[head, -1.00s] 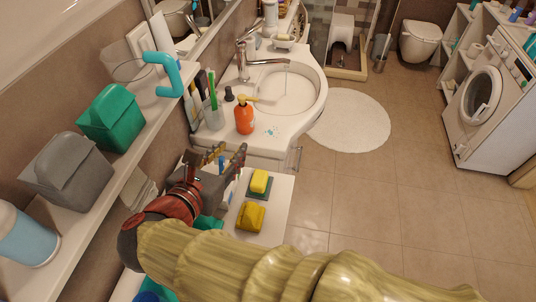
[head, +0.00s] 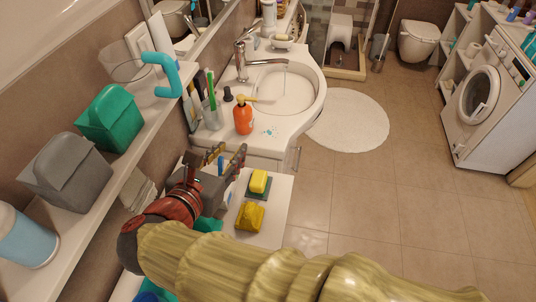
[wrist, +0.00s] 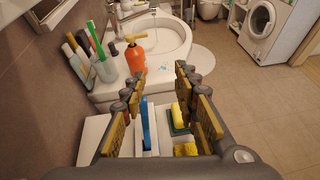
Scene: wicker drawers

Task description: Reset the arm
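My gripper (head: 226,160) is at the left-centre of the head view, above the white surface in front of the sink. In the wrist view my gripper (wrist: 156,90) has its two fingers spread wide apart, with nothing held between them. Beyond and below the fingers stand a blue upright item (wrist: 146,126), a yellow sponge (wrist: 178,116) and a second yellow piece (wrist: 187,149). The sponge (head: 259,181) and the second yellow piece (head: 250,216) also show in the head view, to the right of my gripper. My arm hides part of the surface.
An orange soap bottle (head: 243,117) and a toothbrush cup (head: 210,117) stand by the sink (head: 285,90). A shelf (head: 140,165) holds a green bin (head: 112,118) and a grey bin (head: 68,172). A white washing machine (head: 492,105) is far right. Tiled floor (head: 400,215) is open.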

